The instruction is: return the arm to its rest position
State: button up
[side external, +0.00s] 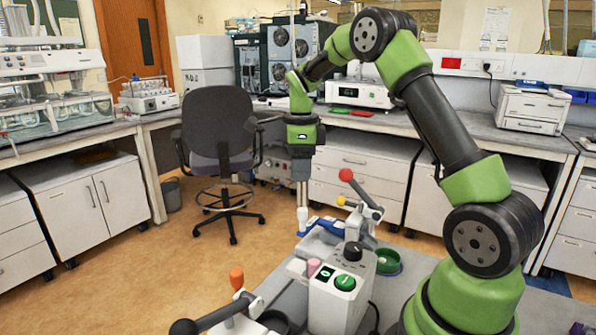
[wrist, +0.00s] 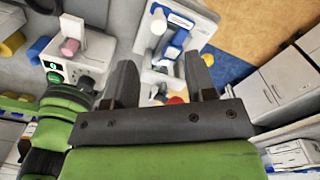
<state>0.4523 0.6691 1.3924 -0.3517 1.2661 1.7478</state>
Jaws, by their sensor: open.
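My gripper (side external: 301,203) hangs pointing down at the end of my green and black arm, over the far left part of the grey worktable (side external: 270,287). In the wrist view its two dark fingers (wrist: 160,78) are spread apart with nothing held between them. A white device with a blue part (wrist: 178,42) shows beyond and between the fingers. In the side view that device (side external: 322,240) is just below the fingers; the exact gap is hard to judge. My arm is bent and reaches out from its base at lower right.
A control box (side external: 335,295) with a green button and black knob stands nearby. A lever with a red ball (side external: 346,175) rises close right of my gripper. The air above is open.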

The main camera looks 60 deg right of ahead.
jog(key=s+a+r+n+t, duration=0.5)
jog(key=s+a+r+n, duration=0.7)
jog(key=a+n, duration=0.4)
jog(key=s+a+n+t+y, duration=0.2)
jog(key=s+a+n, duration=0.1)
jog(key=s+n, duration=0.4)
jog(key=shift+f+n, duration=0.3)
jog(key=shift+n, duration=0.8)
jog(key=shift+d, duration=0.1)
